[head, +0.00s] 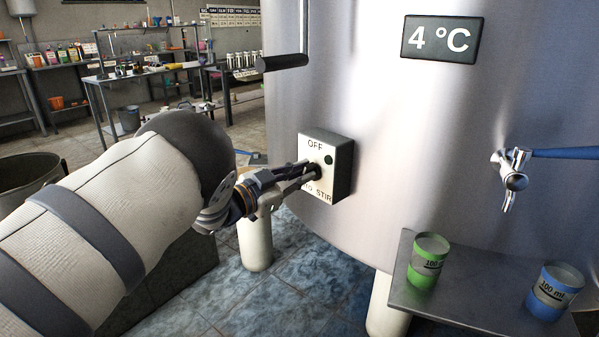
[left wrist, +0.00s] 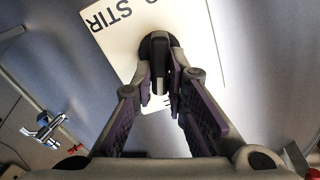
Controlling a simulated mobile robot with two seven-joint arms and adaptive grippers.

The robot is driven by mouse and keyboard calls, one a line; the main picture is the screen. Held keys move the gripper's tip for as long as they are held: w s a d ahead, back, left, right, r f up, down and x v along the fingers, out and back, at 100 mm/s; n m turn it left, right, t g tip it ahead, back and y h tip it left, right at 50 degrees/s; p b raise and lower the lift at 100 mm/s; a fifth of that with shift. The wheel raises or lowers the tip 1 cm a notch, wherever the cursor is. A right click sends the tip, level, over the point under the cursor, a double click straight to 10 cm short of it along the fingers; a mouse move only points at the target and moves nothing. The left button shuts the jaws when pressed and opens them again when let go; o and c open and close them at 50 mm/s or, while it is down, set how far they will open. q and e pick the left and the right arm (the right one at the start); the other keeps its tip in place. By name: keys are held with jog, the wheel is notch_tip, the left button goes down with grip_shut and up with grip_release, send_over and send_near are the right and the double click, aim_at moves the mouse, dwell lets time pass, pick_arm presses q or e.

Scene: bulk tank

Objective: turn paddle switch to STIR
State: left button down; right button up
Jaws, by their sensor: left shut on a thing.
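The switch box (head: 343,165) is mounted on the front of the steel tank (head: 400,130). Its light face reads OFF at the top and STIR at the lower right; another label at the lower left is partly covered. My left gripper (head: 312,172) reaches it from the left and is shut on the dark paddle. In the left wrist view the paddle (left wrist: 160,70) sits between the fingertips of my left gripper (left wrist: 160,88), on its round black base, with STIR on the panel beside it. Which label the paddle points at is hidden by the fingers. My right gripper is not in view.
A black bar handle (head: 282,62) sticks out of the tank above the box. A tap (head: 513,180) with a blue lever is at the right. Below it, a shelf (head: 440,304) holds a green cup (head: 428,262) and a blue cup (head: 554,292). Workbenches stand behind at left.

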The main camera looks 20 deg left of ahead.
pick_arm(q)
jog(key=shift+s+d+f+m+p, duration=0.1)
jog(key=shift+f+m+p, duration=0.1)
jog(key=shift+m, duration=2.35)
jog(key=shift+d+f+m+p, duration=0.15)
jog(key=shift+f+m, duration=0.1)
jog(key=shift+m, duration=2.35)
jog(key=shift+s+a+f+m+p, duration=0.1)
jog(key=shift+f+m+p, duration=0.1)
jog(key=shift+m, duration=2.35)
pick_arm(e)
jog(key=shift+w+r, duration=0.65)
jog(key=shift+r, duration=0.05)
pick_arm(q)
jog(key=c, duration=1.6)
grip_release()
